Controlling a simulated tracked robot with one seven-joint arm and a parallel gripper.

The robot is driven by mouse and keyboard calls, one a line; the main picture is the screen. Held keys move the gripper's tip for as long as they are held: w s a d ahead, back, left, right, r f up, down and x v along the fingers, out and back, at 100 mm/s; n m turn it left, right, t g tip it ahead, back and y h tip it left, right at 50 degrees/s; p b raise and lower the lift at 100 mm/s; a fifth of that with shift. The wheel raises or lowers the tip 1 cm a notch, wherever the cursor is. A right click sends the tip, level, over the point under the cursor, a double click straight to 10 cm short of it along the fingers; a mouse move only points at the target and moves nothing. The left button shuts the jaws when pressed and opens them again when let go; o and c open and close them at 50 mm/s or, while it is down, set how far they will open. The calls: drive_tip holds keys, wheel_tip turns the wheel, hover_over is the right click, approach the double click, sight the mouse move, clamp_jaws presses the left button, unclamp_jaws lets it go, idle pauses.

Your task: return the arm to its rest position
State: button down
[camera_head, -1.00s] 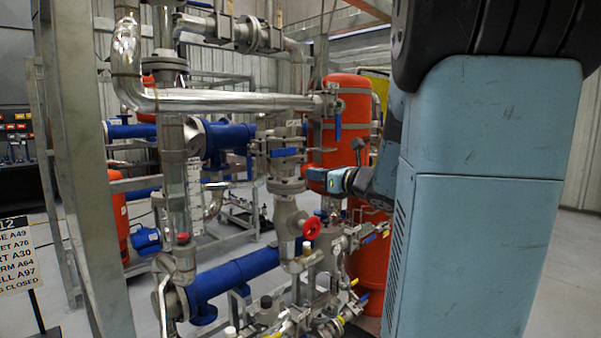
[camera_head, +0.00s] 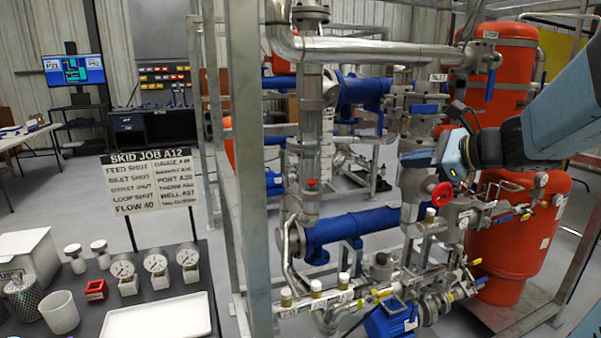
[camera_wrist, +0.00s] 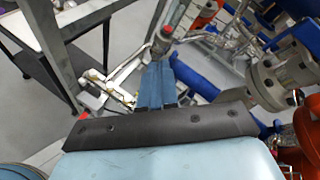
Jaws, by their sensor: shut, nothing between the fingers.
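My arm (camera_head: 565,115) reaches in from the right edge of the head view, in front of the orange tanks. My gripper (camera_head: 420,160) is at its end, pointing left beside the grey valves of the pipe skid. The fingertips are small there, and I cannot tell whether they touch the pipework. In the wrist view, my gripper's blue fingers (camera_wrist: 155,85) lie side by side, shut and empty. Pipes and the grey floor show beyond them.
The pipe skid (camera_head: 310,170) has a red handwheel (camera_head: 442,195) just below my gripper. A steel post (camera_head: 247,160) stands left of it. A dark table with gauges (camera_head: 155,265) and a white tray (camera_head: 158,318) is at the front left. Floor shows behind.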

drive_tip(key=s+a+f+n+g+h, duration=0.2)
drive_tip(key=s+a+f+n+g, duration=0.25)
drive_tip(key=s+n, duration=0.45)
drive_tip(key=s+d+f+n+h, duration=0.1)
drive_tip(key=s+d+n+h, duration=0.2)
drive_tip(key=s+n+h, duration=0.4)
drive_tip(key=shift+s+d+f+n, duration=0.35)
drive_tip(key=shift+s+n, duration=0.55)
drive_tip(key=shift+n, duration=1.7)
